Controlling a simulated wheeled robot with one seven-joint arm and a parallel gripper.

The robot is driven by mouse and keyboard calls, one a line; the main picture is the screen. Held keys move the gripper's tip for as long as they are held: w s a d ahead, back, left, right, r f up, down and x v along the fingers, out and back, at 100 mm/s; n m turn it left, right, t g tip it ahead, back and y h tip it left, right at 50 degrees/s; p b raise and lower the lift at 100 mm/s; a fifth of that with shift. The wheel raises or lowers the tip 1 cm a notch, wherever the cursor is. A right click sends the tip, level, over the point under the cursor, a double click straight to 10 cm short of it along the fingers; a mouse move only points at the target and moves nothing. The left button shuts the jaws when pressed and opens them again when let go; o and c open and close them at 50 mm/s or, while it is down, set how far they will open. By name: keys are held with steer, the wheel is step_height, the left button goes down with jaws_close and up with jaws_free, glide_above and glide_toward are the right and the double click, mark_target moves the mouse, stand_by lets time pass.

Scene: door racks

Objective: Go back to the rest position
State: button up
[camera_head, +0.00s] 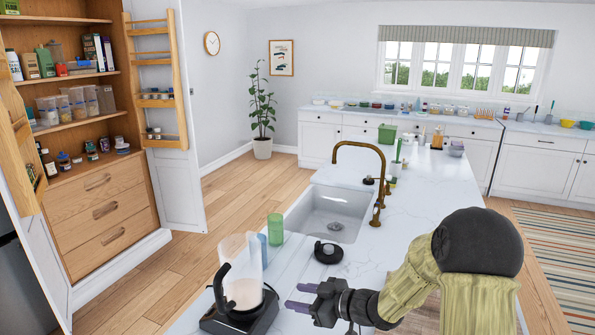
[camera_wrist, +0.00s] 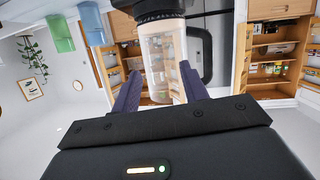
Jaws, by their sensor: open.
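My gripper (camera_head: 297,296) is over the front of the white island counter, its purple fingers pointing left toward a clear blender jug (camera_head: 243,262). The jug has a black handle and pale contents at the bottom, and stands upright on a black base (camera_head: 240,318). A gap shows between fingertips and jug. In the wrist view, which is upside down, my open gripper (camera_wrist: 158,92) has its two fingers apart, with the jug (camera_wrist: 160,55) beyond and between them. Nothing is held. My arm comes in from the right.
A black round lid (camera_head: 327,252) lies on the counter by the sink (camera_head: 330,213). Green (camera_head: 275,228) and blue (camera_head: 262,248) cups stand behind the jug. A brass tap (camera_head: 378,195) rises beyond. An open pantry (camera_head: 90,130) with door racks (camera_head: 157,98) is at left; floor between is clear.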

steer(key=s+d+f+m+g+h, duration=0.1)
steer(key=s+d+f+m+h, duration=0.1)
steer(key=s+d+m+h, duration=0.95)
steer(key=s+d+m+g+h, duration=0.1)
steer(key=s+d+g, duration=0.1)
steer(key=s, duration=0.7)
steer(key=shift+s+d+g, duration=0.35)
steer(key=shift+d+g, duration=0.05)
steer(key=shift+g, duration=0.5)
steer(key=shift+r, duration=0.1)
